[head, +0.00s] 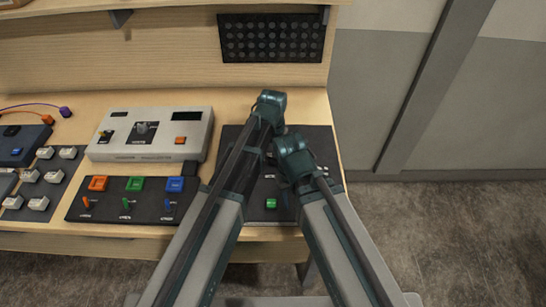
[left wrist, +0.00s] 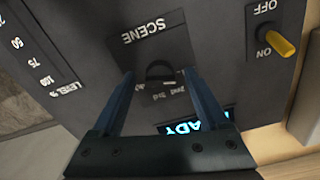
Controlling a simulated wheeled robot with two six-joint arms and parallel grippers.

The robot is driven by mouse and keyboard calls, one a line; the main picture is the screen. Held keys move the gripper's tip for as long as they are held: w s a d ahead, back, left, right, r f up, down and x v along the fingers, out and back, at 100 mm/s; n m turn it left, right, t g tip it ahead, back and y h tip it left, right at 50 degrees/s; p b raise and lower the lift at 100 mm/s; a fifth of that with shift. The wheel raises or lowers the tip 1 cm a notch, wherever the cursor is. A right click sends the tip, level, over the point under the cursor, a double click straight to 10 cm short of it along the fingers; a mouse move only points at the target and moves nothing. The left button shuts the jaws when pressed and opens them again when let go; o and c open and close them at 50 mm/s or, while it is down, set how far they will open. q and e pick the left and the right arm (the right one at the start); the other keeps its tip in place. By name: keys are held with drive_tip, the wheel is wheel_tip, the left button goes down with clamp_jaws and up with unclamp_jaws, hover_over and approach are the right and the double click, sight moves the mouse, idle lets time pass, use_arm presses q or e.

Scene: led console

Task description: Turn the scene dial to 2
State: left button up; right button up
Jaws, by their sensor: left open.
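The scene dial (left wrist: 160,71) is a small black knob under the upside-down word SCENE in the left wrist view. Small position labels, with 2nd and 3rd legible, lie on its near side. Its pointer setting is too dark to read. My left gripper (left wrist: 159,76) is open, with one finger on each side of the dial; I cannot tell whether they touch it. In the head view my left gripper (head: 271,104) is over the dark console panel (head: 322,148), and the arms hide the dial. My right gripper (head: 293,152) is close beside it; its jaws are hidden.
A yellow toggle (left wrist: 276,40) marked ON and OFF and a lit cyan READY display (left wrist: 195,122) are near the dial. A green button (head: 271,203) is on the panel. A white box (head: 150,150) and a coloured-switch panel (head: 150,205) stand to the left.

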use_arm(q)
clamp_jaws()
idle(0.3)
drive_tip(key=m, duration=0.4)
drive_tip(key=shift+m, duration=0.4)
drive_tip(key=m, duration=0.4)
drive_tip(key=shift+w+a+m, duration=0.1)
drive_tip(key=shift+m, duration=0.3)
unclamp_jaws()
